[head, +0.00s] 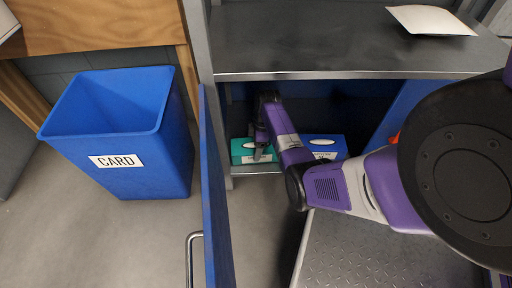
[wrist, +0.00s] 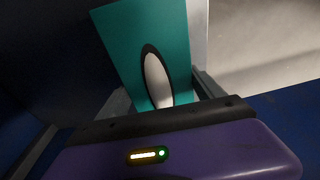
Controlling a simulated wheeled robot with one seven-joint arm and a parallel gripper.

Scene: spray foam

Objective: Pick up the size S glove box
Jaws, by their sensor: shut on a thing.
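A teal glove box (head: 243,152) is at the left end of the shelf inside the cabinet in the head view. It has a pale oval opening with a dark rim, clearer in the wrist view (wrist: 130,40). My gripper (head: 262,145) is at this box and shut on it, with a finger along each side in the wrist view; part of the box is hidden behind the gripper. A blue box (head: 338,147) with a white oval sits to the right on the same shelf, partly behind my arm. No size letter is readable on either box.
The cabinet's grey top (head: 300,60) hangs above my arm, with a white sheet (head: 432,20) on it. An open blue door (head: 214,190) stands left of my arm. A blue bin marked CARD (head: 125,135) is on the floor farther left.

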